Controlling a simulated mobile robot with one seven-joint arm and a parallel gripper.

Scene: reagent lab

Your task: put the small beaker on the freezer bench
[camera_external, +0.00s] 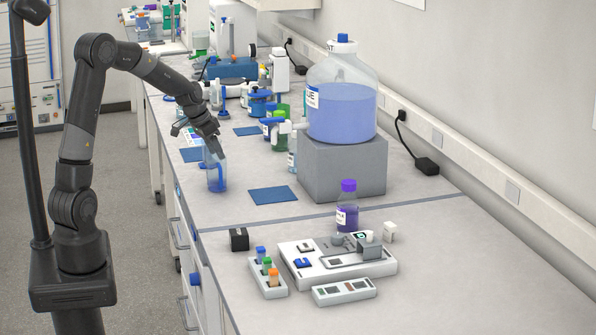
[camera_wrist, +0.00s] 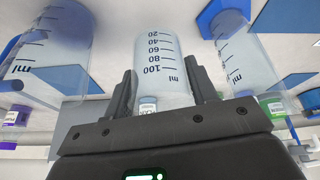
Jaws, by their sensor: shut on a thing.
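The small clear beaker (camera_wrist: 165,52), with dark graduations up to 100 ml, is between the two fingers of my gripper (camera_wrist: 160,72) in the wrist view. The fingers are shut on its sides. The held beaker is hard to tell apart from the jug there. I cannot tell which surface is the freezer bench.
Larger clear vessels stand close on the left (camera_wrist: 45,55) and right (camera_wrist: 245,60) in the wrist view. A big blue-filled bottle (camera_external: 342,110) stands on a grey block (camera_external: 343,170). A blue mat (camera_external: 272,195) lies bare. Bottles and instruments crowd the far bench.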

